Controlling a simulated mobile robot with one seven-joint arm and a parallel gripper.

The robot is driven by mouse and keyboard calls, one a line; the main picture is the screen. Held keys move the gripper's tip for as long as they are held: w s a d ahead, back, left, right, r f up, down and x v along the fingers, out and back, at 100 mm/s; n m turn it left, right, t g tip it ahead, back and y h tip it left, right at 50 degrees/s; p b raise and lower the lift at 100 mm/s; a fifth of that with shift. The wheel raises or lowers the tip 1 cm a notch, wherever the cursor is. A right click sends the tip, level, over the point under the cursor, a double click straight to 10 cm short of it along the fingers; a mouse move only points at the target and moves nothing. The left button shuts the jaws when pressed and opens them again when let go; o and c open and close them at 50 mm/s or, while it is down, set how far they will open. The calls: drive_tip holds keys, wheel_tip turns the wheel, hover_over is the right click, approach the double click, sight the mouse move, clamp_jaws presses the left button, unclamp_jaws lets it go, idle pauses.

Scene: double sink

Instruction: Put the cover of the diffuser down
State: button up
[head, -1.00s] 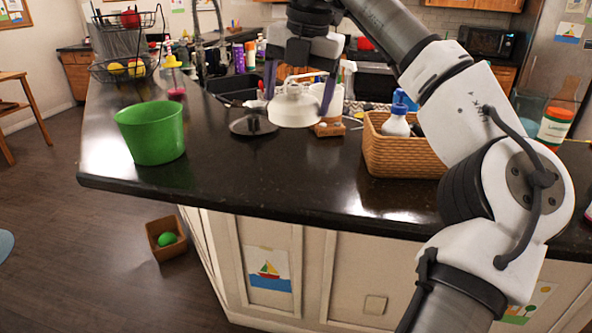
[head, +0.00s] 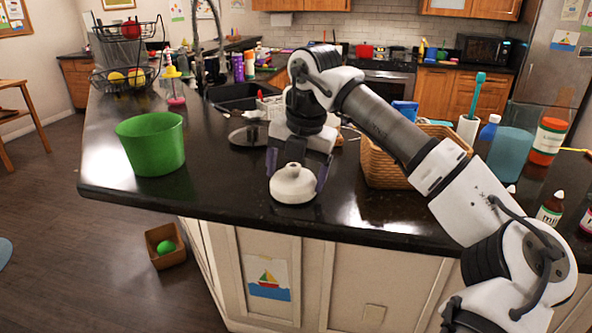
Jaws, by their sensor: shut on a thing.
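The cream, dome-shaped cover (head: 293,186) with a small knob on top is low over the black counter near its front edge. It looks upright and at or very near the counter surface; I cannot tell whether it touches. My gripper (head: 297,170) is shut on the cover, with a dark finger on each side of it. A round, flat, dark-and-silver piece (head: 247,136) lies on the counter behind and left of my gripper; it may be the diffuser's base, but I cannot tell.
A green bucket (head: 151,144) stands on the counter to the left. A wicker basket (head: 385,165) stands to the right, partly behind my arm. The black counter (head: 225,185) is clear between bucket and cover. A sink (head: 240,95) lies behind.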

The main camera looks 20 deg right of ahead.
drive_tip(key=shift+f, duration=0.2)
drive_tip(key=o, duration=0.9)
drive_tip(key=shift+r, duration=0.1)
drive_tip(key=shift+r, duration=0.1)
